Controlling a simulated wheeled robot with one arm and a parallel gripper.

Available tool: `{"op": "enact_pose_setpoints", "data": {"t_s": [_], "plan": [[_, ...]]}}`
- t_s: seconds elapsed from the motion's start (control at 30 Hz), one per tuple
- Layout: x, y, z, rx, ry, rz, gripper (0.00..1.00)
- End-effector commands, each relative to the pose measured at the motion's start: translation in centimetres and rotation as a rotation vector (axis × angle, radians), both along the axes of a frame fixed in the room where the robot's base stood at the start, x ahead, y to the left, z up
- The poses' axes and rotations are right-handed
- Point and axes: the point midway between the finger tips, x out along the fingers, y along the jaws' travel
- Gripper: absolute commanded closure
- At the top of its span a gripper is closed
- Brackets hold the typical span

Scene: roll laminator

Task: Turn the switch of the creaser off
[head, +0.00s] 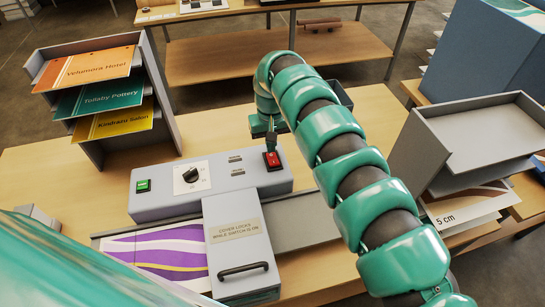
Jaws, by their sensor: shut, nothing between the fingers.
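The creaser (160,205) is a grey machine on a wooden table, low centre in the head view. Its top bar carries a green button (143,186), a black dial (190,174) on a white plate and a red switch (272,161) near the right end. A grey cover (240,262) with a black handle is down and bears a label about locking while the switch is on. My gripper (270,147) is shut and empty, pointing down right at the red switch's far edge. I cannot tell whether it touches, or which way the switch is set.
A purple and yellow printed sheet (150,252) lies left of the cover. A grey rack (95,90) with several coloured cards stands behind left. Grey trays (480,135) and a sheet marked 5 cm stand right. My green arm crosses the right side. Table behind the creaser's left part is clear.

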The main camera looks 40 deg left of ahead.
Motion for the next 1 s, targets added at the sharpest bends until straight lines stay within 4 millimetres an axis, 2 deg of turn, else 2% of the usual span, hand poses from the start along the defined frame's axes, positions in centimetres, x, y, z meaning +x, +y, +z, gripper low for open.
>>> {"op": "enact_pose_setpoints", "data": {"t_s": [0.7,1.0], "plan": [[-0.1,-0.1,5.2,-0.003,0.003,0.000,1.00],[-0.1,-0.1,5.6,-0.003,0.003,0.000,1.00]]}}
